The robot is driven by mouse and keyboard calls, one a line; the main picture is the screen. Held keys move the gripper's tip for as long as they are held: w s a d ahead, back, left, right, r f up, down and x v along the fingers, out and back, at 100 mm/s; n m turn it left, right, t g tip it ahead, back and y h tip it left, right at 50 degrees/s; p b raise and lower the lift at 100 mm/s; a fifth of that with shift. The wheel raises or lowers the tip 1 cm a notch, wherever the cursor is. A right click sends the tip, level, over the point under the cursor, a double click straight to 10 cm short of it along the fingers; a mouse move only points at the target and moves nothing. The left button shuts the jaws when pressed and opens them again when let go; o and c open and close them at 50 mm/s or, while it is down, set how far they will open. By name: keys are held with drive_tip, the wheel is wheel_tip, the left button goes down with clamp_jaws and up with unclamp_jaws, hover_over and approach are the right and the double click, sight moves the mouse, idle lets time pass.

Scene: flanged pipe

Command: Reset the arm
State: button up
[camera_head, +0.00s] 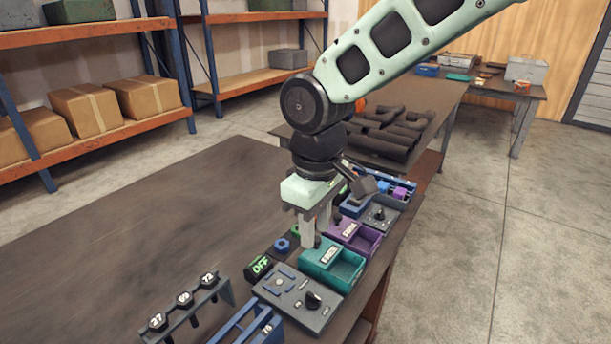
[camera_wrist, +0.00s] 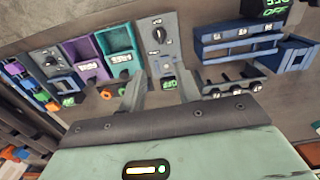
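My arm reaches in from the top right in the head view and bends down over the dark workbench (camera_head: 140,215). My gripper (camera_head: 316,230) points down above the row of small stations, just behind the teal bin (camera_head: 347,268). In the wrist view my gripper (camera_wrist: 161,85) shows two grey fingers standing apart with nothing between them. The teal bin shows ahead of the fingers in the wrist view (camera_wrist: 117,40). Whether the fingertips touch anything below is hard to tell.
A grey panel with a black knob (camera_head: 312,299), a purple bin (camera_head: 365,240), a green-lit display (camera_head: 261,265) and a rack with numbered tags (camera_head: 185,305) stand close by. The bench's left side is clear. Dark pipes (camera_head: 385,135) lie on a table behind.

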drive_tip(key=s+d+m, duration=0.1)
drive_tip(key=s+d, duration=0.4)
drive_tip(key=s, duration=0.4)
drive_tip(key=s+d+m, duration=0.1)
drive_tip(key=s+d, duration=0.4)
drive_tip(key=s, duration=0.4)
drive_tip(key=shift+s+d+m+y, duration=0.2)
drive_tip(key=shift+m+y, duration=0.1)
drive_tip(key=shift+m, duration=0.1)
idle(0.3)
